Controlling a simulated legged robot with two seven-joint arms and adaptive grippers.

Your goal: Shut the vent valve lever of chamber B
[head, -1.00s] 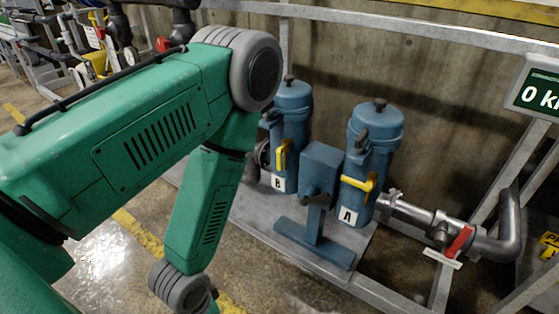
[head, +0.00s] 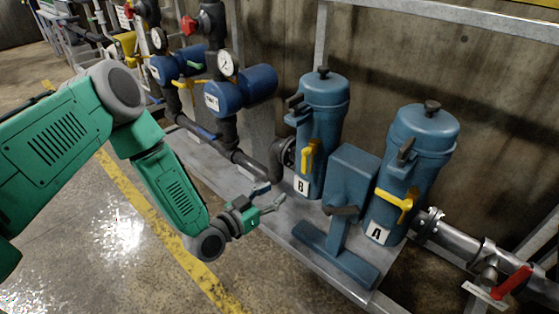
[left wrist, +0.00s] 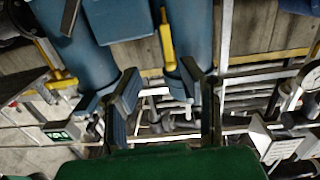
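Chamber B is a blue upright cylinder (head: 322,120) with a white B label (head: 301,186) low on its front. Its yellow vent valve lever (head: 309,155) stands nearly vertical on the front. My left gripper (head: 272,197) is in front of chamber B, left of and below the lever, apart from it. Its two fingers are spread and empty. In the left wrist view the open fingers (left wrist: 163,100) flank the lower middle, with a vertical yellow lever (left wrist: 167,38) above and between them, apparently chamber B's. My right gripper is not in view.
Chamber A (head: 422,140) stands to the right, its yellow lever (head: 397,199) nearly horizontal. A blue box on a stand (head: 352,180) sits between the chambers. Dark pipes and a gauge (head: 228,63) are at the left. A red-handled valve (head: 511,283) is at the lower right. The front floor is open.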

